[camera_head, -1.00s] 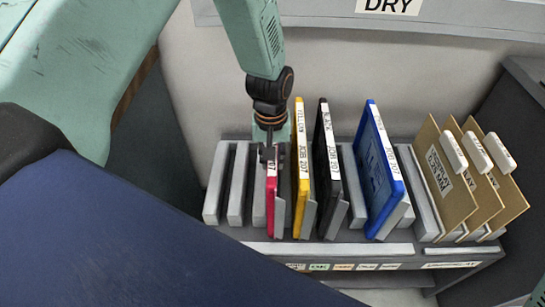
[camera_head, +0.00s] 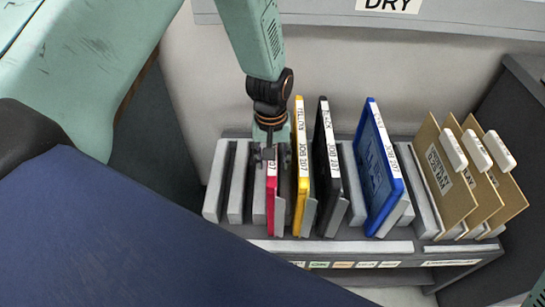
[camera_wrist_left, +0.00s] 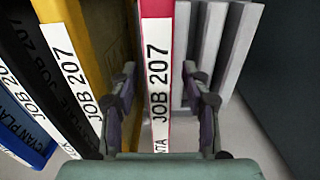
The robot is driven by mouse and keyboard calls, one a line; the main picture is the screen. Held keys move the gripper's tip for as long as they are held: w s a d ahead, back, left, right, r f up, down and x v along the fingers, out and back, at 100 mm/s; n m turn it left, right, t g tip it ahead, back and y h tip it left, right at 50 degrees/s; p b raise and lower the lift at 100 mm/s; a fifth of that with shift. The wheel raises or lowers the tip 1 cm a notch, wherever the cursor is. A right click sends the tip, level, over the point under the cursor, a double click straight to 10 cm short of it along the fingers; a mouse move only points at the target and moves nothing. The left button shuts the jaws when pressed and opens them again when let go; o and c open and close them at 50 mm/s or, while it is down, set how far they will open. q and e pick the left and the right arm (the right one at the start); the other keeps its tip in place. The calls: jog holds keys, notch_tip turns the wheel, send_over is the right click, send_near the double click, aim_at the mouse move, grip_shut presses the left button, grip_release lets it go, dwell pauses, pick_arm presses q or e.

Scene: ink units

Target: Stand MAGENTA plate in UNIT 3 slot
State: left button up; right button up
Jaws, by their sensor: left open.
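The magenta plate (camera_head: 271,200) stands in a rack slot in the head view, with its white label edge facing up. In the left wrist view the magenta plate (camera_wrist_left: 157,75) runs between the two fingers, and its label reads "JOB 207". My left gripper (camera_head: 268,158) is above the top edge of this plate, open, with one finger on each side. In the left wrist view my left gripper (camera_wrist_left: 160,100) shows a gap between each finger and the plate. My right gripper is not in view. No sign reading UNIT 3 is legible.
The grey rack (camera_head: 330,247) also holds a yellow plate (camera_head: 301,170), a black plate (camera_head: 325,180) and a blue plate (camera_head: 380,170). Brown cards (camera_head: 445,180) stand at right. Empty slots lie left of the magenta plate. A panel marked DRY (camera_head: 388,5) hangs behind.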

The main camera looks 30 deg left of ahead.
pick_arm(q)
jog(key=shift+r, duration=0.1)
notch_tip(320, 180, up, 12)
dwell(0.6)
jog(key=shift+s+a, duration=0.1)
notch_tip(320, 180, up, 5)
jog(key=p, duration=0.5)
jog(key=shift+p, duration=0.4)
